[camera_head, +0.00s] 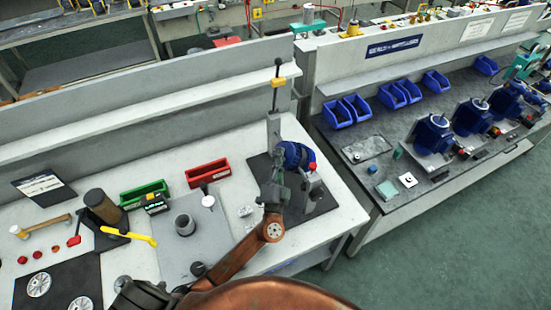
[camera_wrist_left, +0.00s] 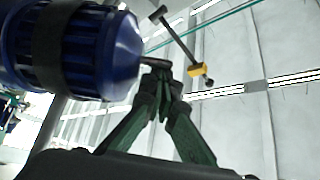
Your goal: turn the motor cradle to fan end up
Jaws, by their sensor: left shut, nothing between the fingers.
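The blue motor (camera_head: 293,155) sits in its cradle on a dark mat at the right part of the near bench. A red knob (camera_head: 312,166) shows at the cradle's right side. The motor fills the upper left of the left wrist view (camera_wrist_left: 75,50), lying roughly sideways there, with a smooth rounded blue end toward the fingers. My left gripper (camera_head: 279,178) is just in front of the motor, partly covering the cradle. Its fingertips (camera_wrist_left: 158,75) are together and empty, close beside the motor's end; I cannot tell if they touch. My right gripper is out of view.
A grey post (camera_head: 273,130) stands behind the motor, with a yellow-collared tool (camera_head: 278,82) above it. A second bench (camera_head: 370,205) with several blue motors stands right, across a gap.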

